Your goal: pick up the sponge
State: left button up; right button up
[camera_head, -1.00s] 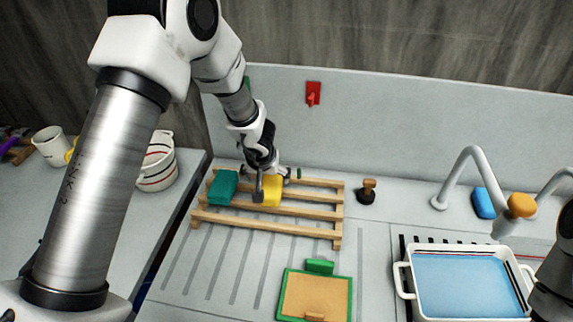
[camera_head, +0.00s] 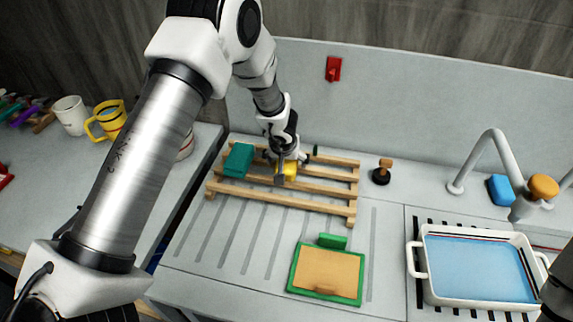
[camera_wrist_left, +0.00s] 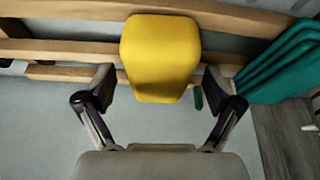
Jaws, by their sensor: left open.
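The yellow sponge (camera_head: 291,170) lies on the wooden slatted rack and is partly hidden by my left gripper in the head view. My left gripper (camera_head: 289,166) is at the sponge with its fingers apart. In the left wrist view the sponge (camera_wrist_left: 160,50) sits between and beyond the open fingers of my left gripper (camera_wrist_left: 157,84), with a gap on each side. No finger visibly touches it there. Part of my right arm shows at the right edge of the head view, but its gripper is out of view.
A teal stacked block (camera_head: 238,160) lies on the rack (camera_head: 325,203), left of the sponge. A dark-based stamp-like thing (camera_head: 381,175) stands right of the rack. A green-framed board (camera_head: 327,274), a white water-filled basin (camera_head: 418,262), a tap (camera_head: 492,150) and a blue block (camera_head: 501,190) are further around.

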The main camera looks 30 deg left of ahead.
pick_arm(q)
jog(key=shift+w+f, duration=0.3)
jog(key=shift+f, duration=0.05)
jog(key=shift+s+r, duration=0.1)
jog(key=shift+s, duration=0.05)
jog(key=shift+c, duration=0.6)
jog(key=c, duration=0.9)
jog(key=shift+o, duration=0.2)
jog(key=shift+r, duration=0.1)
